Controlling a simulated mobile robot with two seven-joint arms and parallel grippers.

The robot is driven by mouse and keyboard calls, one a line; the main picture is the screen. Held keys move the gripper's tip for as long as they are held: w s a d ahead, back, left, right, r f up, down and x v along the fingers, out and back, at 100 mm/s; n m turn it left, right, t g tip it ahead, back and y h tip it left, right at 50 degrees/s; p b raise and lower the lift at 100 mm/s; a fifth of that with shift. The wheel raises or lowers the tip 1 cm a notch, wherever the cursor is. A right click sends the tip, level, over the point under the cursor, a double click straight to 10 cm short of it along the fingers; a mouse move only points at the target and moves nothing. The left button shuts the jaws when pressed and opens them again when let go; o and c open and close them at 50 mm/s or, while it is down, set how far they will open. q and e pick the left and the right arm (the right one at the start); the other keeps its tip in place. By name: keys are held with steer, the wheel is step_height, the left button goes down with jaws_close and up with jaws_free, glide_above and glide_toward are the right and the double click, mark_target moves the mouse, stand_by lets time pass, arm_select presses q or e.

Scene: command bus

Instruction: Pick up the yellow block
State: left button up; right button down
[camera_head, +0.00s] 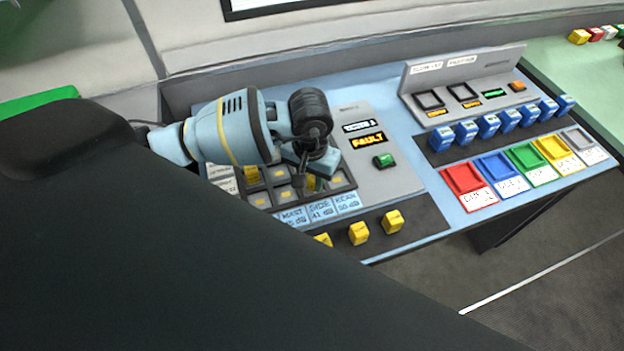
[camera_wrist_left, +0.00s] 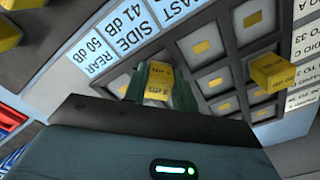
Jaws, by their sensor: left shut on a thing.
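A yellow block (camera_wrist_left: 157,80) with dark lettering sits between the fingers of my left gripper (camera_wrist_left: 158,88) in the left wrist view. My right gripper is not in view.
Yellow blocks (camera_head: 359,233) stand along the console's front strip. A grey panel (camera_head: 375,165) with a FAULT display and green button lies right of the grid. Farther right are blue blocks (camera_head: 488,125) in a row and coloured trays (camera_head: 465,178). A raised panel (camera_head: 465,88) stands behind them.

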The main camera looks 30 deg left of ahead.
mark_target(310, 179)
arm_select(q)
jaws_close()
step_height(310, 179, up, 10)
steer(key=shift+r, duration=0.1)
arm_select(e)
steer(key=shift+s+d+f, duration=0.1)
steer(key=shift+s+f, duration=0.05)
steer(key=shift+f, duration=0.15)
arm_select(q)
steer(key=shift+s, duration=0.1)
